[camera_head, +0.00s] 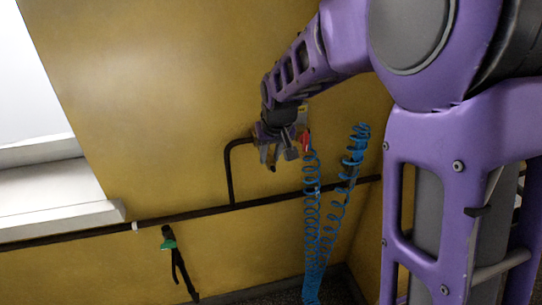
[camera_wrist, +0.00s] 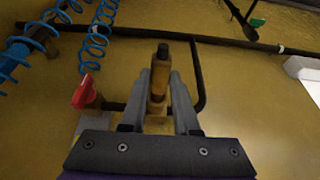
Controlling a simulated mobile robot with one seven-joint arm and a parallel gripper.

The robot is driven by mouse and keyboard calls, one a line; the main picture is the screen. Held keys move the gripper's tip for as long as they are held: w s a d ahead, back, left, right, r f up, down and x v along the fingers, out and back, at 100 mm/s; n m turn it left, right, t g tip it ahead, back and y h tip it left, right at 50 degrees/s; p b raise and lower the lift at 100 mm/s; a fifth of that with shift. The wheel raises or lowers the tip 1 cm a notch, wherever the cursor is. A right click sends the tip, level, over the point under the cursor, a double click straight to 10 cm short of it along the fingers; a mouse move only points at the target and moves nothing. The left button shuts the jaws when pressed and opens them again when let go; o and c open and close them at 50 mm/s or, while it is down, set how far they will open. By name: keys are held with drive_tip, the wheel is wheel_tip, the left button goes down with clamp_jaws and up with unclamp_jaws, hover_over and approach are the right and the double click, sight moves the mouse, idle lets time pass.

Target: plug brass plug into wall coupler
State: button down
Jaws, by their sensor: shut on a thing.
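My gripper (camera_wrist: 160,78) is shut on the brass plug (camera_wrist: 158,88), an upright brass piece with a dark tip, seen between the two grey fingers in the wrist view. In the head view my gripper (camera_head: 274,157) is close to the yellow wall, just left of a red handle (camera_head: 306,141). In the wrist view the red handle (camera_wrist: 86,92) is on a brass fitting left of the fingers. The wall coupler cannot be clearly told apart; the fingers and plug hide part of this area. I cannot tell whether the plug touches a coupler.
A dark pipe (camera_head: 228,170) bends up the wall from a long horizontal pipe (camera_head: 180,217). Blue coiled hoses (camera_head: 312,215) hang right of my gripper. A black tool with a green part (camera_head: 168,244) hangs lower left. A white ledge (camera_head: 60,220) is at far left.

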drive_tip(key=shift+w+a, duration=0.25)
drive_tip(key=shift+w, duration=0.65)
drive_tip(key=c, duration=0.6)
unclamp_jaws()
drive_tip(key=p+v, duration=0.1)
drive_tip(key=v, duration=1.6)
drive_tip(key=shift+d+r, duration=0.1)
drive_tip(key=shift+r, duration=0.1)
